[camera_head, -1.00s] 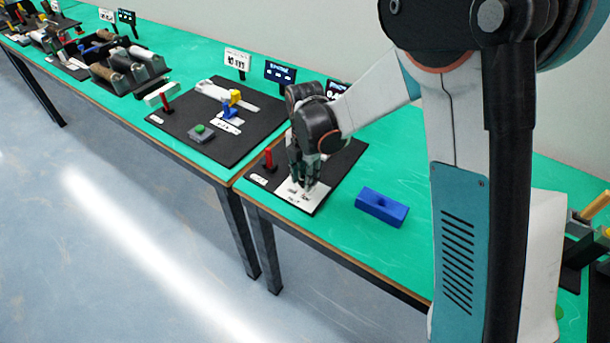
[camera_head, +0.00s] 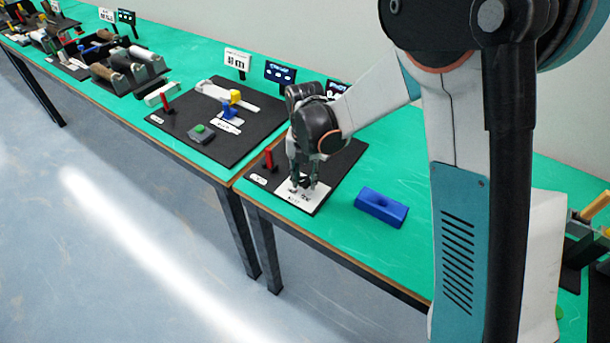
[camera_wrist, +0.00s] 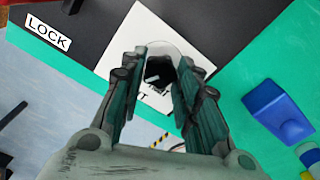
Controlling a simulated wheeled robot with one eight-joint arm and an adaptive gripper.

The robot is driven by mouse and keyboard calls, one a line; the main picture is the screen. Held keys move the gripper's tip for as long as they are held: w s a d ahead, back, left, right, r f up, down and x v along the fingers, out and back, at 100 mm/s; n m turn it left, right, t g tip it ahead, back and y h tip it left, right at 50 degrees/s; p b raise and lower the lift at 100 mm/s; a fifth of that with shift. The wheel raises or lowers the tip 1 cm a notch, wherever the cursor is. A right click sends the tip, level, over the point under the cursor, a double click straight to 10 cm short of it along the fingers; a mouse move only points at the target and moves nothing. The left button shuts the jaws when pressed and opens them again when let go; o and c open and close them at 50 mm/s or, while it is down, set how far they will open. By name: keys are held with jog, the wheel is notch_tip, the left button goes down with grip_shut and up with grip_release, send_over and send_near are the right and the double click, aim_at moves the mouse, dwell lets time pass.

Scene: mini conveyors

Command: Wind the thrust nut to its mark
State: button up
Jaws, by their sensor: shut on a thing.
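My gripper (camera_head: 303,184) points down over the white plate (camera_head: 290,196) on the black board nearest to me. In the wrist view, its two green-lined fingers (camera_wrist: 163,78) stand on both sides of a small dark piece, which I take to be the thrust nut (camera_wrist: 158,70). My gripper is shut on it. The nut sits over the white plate (camera_wrist: 118,62), with a pale round disc edge behind it. Printed letters on the plate are partly covered by my fingers. The nut's mark cannot be made out.
A red upright lever (camera_head: 268,159) stands left of my gripper, and a LOCK label (camera_wrist: 48,33) shows in the wrist view. A blue block (camera_head: 381,207) lies on the green table to the right. Another black board (camera_head: 180,130) with fixtures lies to the left.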

aim_at(305, 180)
dwell(0.3)
jog(key=o, duration=1.1)
jog(key=shift+c, duration=0.2)
notch_tip(305, 180, up, 12)
